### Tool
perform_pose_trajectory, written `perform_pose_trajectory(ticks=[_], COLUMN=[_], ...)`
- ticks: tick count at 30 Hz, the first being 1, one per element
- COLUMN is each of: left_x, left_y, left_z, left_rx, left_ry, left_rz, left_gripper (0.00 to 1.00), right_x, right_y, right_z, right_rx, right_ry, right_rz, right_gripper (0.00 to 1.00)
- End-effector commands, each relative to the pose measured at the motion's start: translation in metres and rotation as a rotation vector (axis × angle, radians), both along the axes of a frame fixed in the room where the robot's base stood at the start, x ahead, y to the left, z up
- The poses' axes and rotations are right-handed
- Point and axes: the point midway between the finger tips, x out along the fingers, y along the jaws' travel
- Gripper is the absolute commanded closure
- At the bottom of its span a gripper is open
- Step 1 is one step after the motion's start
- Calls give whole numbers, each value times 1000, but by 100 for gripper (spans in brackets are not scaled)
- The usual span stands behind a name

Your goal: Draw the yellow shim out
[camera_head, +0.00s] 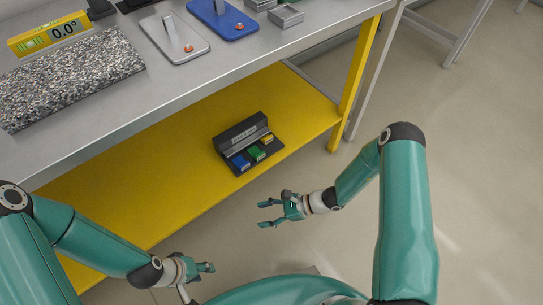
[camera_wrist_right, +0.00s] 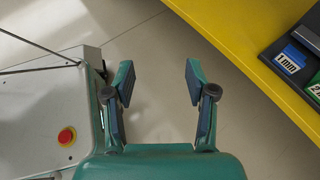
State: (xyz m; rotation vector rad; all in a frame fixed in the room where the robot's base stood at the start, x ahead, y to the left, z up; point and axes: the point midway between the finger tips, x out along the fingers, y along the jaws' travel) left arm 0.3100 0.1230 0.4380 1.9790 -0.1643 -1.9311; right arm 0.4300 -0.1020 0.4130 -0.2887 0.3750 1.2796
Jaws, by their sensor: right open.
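The yellow shim (camera_head: 267,139) sits at the right end of a dark holder (camera_head: 226,154) on the yellow lower shelf. The green shim (camera_head: 256,153) and the blue shim (camera_head: 241,162) are beside it in a row. My right gripper (camera_head: 264,213) is open and empty, in front of the shelf and apart from the holder. In the right wrist view its open fingers (camera_wrist_right: 160,90) have bare floor between them. The blue shim marked 1 mm (camera_wrist_right: 290,60) and part of the green one show there; the yellow one does not. My left gripper (camera_head: 205,272) is at the bottom, its fingers only partly visible.
The grey bench top (camera_head: 155,82) overhangs the yellow shelf (camera_head: 150,190). A yellow leg (camera_head: 354,85) stands right of the holder. On the bench are a granite slab (camera_head: 70,78), a yellow level (camera_head: 48,35) and plates.

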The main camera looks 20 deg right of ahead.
Motion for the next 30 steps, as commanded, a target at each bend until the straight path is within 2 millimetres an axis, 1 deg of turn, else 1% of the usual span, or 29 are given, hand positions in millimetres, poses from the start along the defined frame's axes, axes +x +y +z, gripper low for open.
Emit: perform_pose_trajectory(ticks=[1,2,3,5,6,9,12,15,17,20,23,30], left_x=[0,0,0,0,0,0,0,0,0,0,0,0], left_y=[0,0,0,0,0,0,0,0,0,0,0,0], left_z=[-38,-48,-59,-73,-81,-95,-101,-103,-104,-107,-113,-130], left_rx=[0,0,0,0,0,0,0,0,0,0,0,0], left_ry=[0,0,0,0,-1,-1,-1,-1,-1,-1,-1,-1], left_rz=[0,0,0,0,0,0,0,0,0,0,0,0], left_gripper=[60,60,60,60,60,60,60,60,60,60,60,60], right_x=[34,54,78,107,122,145,156,162,167,178,195,243], right_y=[-17,-29,-48,-79,-99,-143,-169,-179,-179,-173,-167,-148], right_z=[-37,-44,-52,-62,-67,-73,-75,-74,-73,-73,-74,-75], right_rx=[72,114,163,222,252,304,327,337,338,338,339,338], right_ry=[-18,-36,-67,-118,-154,-235,-287,-310,-313,-313,-313,-313], right_rz=[-161,-254,-372,-531,-623,-797,-897,-934,-939,-936,-934,-933], right_gripper=[44,44,44,44,44,44,44,44,44,44,44,44])
